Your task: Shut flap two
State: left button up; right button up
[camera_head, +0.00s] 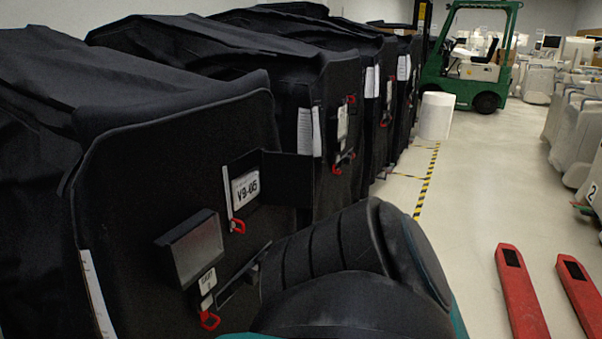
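The nearest black covered cart (150,180) stands at the left. On its front, an upper flap (287,180) stands open to the right, beside a white label reading V9-05 (245,187) with a red pull tab (237,227) below. Lower down is a small label (207,280) with another red tab (210,320). A dark strip (238,283) beside it looks like a second flap swung out, partly hidden by my arm. No number on either flap is legible, so I cannot tell which is flap two. My black arm fills the bottom middle; neither gripper shows.
A dark box-like holder (190,248) sticks out above the lower label. More covered carts (340,110) line up behind. A white cylinder (436,115) and green forklift (470,60) stand at the back. Red forks (520,290) lie at right; the floor between is clear.

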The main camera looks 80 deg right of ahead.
aim_at(288, 176)
jog(key=k+l, duration=0.15)
jog(key=l, duration=0.2)
jog(key=k+l+u, duration=0.1)
jog(key=l, duration=0.25)
jog(key=k+l, duration=0.15)
jog(key=l, duration=0.2)
jog(key=k+l, duration=0.15)
jog(key=l, duration=0.15)
jog(key=k+l+u, duration=0.1)
jog(key=l, duration=0.25)
jog(key=k+l, duration=0.1)
jog(key=l, duration=0.2)
jog(key=k+l, duration=0.1)
jog(key=l, duration=0.2)
jog(key=k+l+u, duration=0.1)
jog(key=l, duration=1.1)
jog(key=l+u, duration=0.1)
jog(key=l, duration=0.8)
jog(key=k+l, duration=0.1)
jog(key=i, duration=0.15)
